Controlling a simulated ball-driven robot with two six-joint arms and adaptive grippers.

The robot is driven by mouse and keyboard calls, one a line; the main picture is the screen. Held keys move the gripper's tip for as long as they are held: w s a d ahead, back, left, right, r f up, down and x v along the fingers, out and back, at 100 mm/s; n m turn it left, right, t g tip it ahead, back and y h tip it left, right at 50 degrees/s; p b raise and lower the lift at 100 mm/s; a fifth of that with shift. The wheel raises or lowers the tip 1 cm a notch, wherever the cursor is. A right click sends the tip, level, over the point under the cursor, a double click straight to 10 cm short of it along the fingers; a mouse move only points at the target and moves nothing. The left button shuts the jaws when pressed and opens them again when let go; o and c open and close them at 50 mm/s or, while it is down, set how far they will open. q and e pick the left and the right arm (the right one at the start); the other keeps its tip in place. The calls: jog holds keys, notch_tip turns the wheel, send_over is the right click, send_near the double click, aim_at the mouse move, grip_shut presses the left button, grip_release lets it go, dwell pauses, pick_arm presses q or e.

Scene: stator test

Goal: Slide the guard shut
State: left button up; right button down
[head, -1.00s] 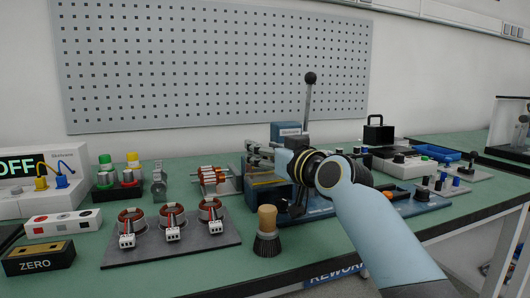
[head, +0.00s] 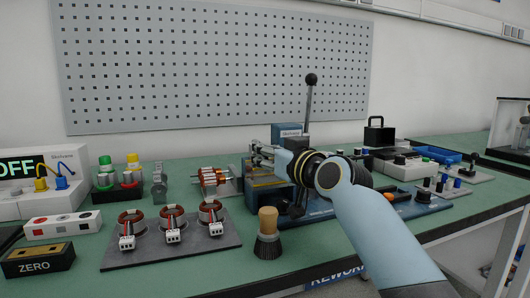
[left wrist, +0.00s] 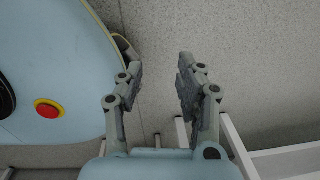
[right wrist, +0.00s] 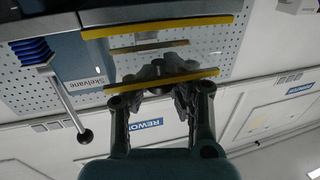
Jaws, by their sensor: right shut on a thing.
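The guard (right wrist: 160,27) is a clear panel with yellow edge strips on the blue test fixture (head: 320,209). In the head view its yellow edge shows low behind my right gripper (head: 262,153), which reaches in from the right and hides much of it. In the right wrist view my right gripper (right wrist: 160,77) has its fingers closed together at the guard's near yellow strip; the exact part gripped is hard to make out. My left gripper (left wrist: 158,70) shows only in its wrist view, fingers apart and empty, near a pale blue body with a red button.
A black-knobbed lever (head: 311,82) stands upright on the fixture behind my right arm. A wooden-handled brush (head: 267,235) stands in front. Several wound stators sit on a grey plate (head: 200,250) at left. A wound rotor (head: 210,177) lies just left of the fixture.

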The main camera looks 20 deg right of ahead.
jog(key=shift+d+f, duration=0.1)
jog(key=shift+f, duration=0.05)
jog(key=d, duration=0.2)
jog(key=d+b, duration=0.1)
jog(key=d, duration=0.5)
jog(key=shift+w+f+b, duration=0.1)
jog(key=shift+f+b, duration=0.15)
jog(key=shift+b, duration=0.15)
jog(key=shift+d, duration=0.2)
jog(key=shift+r, duration=0.1)
jog(key=c, duration=1.7)
grip_release()
jog(key=o, duration=0.5)
jog(key=shift+s+d+r, duration=0.15)
jog(key=shift+s+d, duration=0.15)
jog(key=shift+c, duration=0.2)
jog(key=shift+o, duration=0.7)
jog(key=shift+w+r, duration=0.1)
